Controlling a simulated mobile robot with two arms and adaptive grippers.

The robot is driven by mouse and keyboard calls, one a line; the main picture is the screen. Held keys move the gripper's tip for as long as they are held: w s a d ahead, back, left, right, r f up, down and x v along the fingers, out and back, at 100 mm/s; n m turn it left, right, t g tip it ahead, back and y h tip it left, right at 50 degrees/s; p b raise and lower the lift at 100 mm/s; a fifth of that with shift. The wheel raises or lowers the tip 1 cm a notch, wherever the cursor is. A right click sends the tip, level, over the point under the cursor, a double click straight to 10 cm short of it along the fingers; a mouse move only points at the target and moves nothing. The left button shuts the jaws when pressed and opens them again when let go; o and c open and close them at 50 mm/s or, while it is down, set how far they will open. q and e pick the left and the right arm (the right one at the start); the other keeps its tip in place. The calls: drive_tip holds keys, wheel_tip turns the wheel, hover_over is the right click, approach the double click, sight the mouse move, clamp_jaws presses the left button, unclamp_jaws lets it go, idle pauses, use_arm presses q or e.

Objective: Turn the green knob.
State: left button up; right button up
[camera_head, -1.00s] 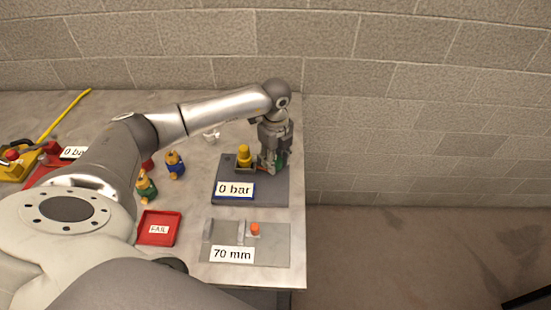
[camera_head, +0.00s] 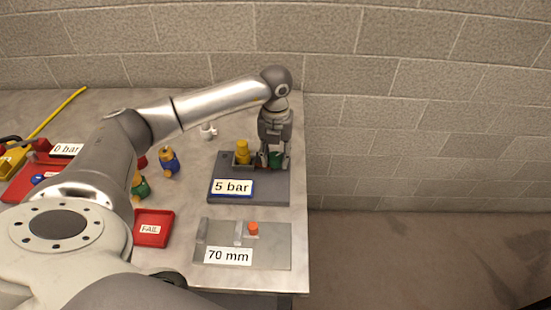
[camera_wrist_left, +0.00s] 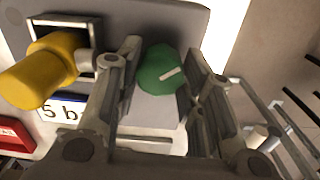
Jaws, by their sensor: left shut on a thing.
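The green knob (camera_wrist_left: 160,70) with a white mark on top sits on the grey test stand (camera_head: 270,190), beside a yellow fitting (camera_head: 243,151). The yellow fitting also shows large in the left wrist view (camera_wrist_left: 40,72). My left gripper (camera_head: 275,160) points down at the knob, with its two fingers on either side and shut on it. In the left wrist view the white mark lies tilted. In the head view the fingers hide part of the knob. A label on the stand (camera_head: 232,188) reads "5 bar". My right gripper is not in view.
A grey plate (camera_head: 275,258) labelled "70 mm" with an orange button (camera_head: 253,228) lies in front of the stand. A red "FAIL" tray (camera_head: 153,241) is to the left. Green and blue fittings with yellow parts stand behind it. A block wall is close behind.

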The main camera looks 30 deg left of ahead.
sight(276, 156)
use_arm(q)
drive_tip(key=shift+m+b, duration=0.5)
drive_tip(key=shift+m, duration=0.6)
drive_tip(key=shift+r, duration=0.1)
drive_tip(key=o, duration=1)
drive_tip(key=shift+o, duration=0.2)
wheel_tip(276, 156, up, 12)
